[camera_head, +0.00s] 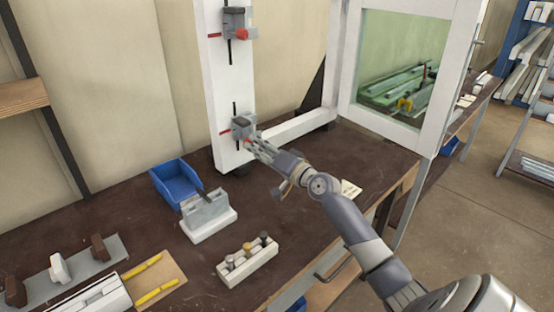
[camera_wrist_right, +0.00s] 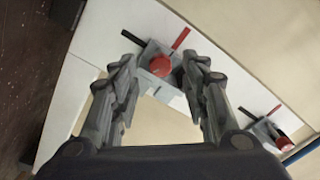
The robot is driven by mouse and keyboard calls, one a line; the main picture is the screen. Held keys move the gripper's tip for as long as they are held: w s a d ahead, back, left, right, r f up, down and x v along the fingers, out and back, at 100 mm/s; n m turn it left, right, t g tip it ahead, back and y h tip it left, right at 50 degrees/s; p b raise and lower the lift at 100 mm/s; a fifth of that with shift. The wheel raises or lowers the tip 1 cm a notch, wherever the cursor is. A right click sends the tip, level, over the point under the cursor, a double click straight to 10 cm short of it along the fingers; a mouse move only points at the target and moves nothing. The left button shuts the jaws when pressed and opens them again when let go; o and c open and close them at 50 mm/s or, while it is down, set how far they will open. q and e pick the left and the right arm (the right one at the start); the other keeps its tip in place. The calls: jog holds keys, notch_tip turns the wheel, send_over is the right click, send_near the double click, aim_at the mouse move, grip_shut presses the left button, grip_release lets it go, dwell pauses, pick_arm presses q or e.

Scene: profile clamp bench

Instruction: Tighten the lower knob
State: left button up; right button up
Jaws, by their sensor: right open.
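The lower clamp (camera_head: 243,124) is a grey block on the white upright profile, with red and black scale strips beside it. Its round red knob (camera_wrist_right: 160,66) shows in the wrist view between my right gripper's fingers. My right gripper (camera_head: 254,143) is open, in front of the lower clamp. In the wrist view the fingers (camera_wrist_right: 162,62) stand on both sides of the knob with gaps. In the head view the fingers mostly hide this knob. The upper clamp (camera_head: 236,18) with its red knob (camera_head: 242,34) sits higher on the profile. My left gripper is not in view.
On the dark bench (camera_head: 120,222) stand a blue bin (camera_head: 172,180), a grey block on a white base (camera_head: 208,215) and a holder with several pegs (camera_head: 247,262). A framed window panel (camera_head: 395,120) stands to the right. The bench behind my right forearm is mostly clear.

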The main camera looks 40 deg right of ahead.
jog(key=s+d, duration=0.1)
jog(key=s, duration=0.8)
jog(key=shift+s, duration=0.25)
